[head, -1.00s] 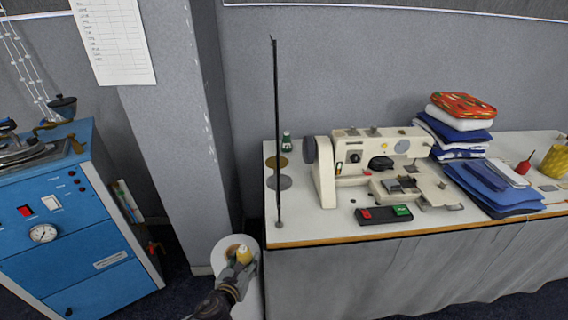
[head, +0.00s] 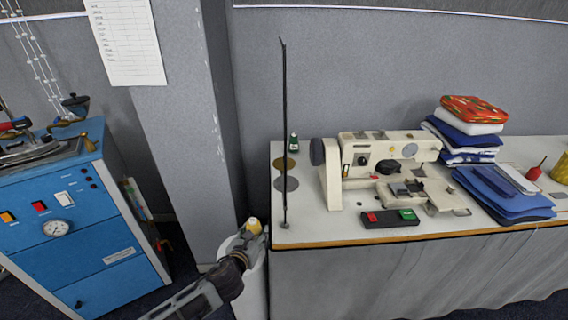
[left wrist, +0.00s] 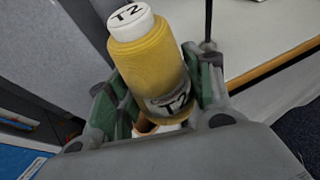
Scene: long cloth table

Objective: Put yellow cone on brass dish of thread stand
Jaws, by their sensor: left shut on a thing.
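The yellow cone (head: 254,226) is a spool of yellow thread with a white top marked T2. It fills the middle of the left wrist view (left wrist: 150,65), slightly tilted there. My left gripper (head: 250,236) is shut on it, with green-padded fingers on both sides of the cone (left wrist: 160,95). The thread stand's thin black pole (head: 284,120) rises from the table's left end, to the right of my gripper. The brass dish (head: 286,163) appears beside the pole, above a grey dish (head: 286,184). The cone is apart from the brass dish. My right gripper is out of view.
A small green spool (head: 293,143) is behind the brass dish. The sewing machine (head: 375,160) is right of the pole. A grey pillar (head: 185,130) and blue cabinet (head: 90,270) are left.

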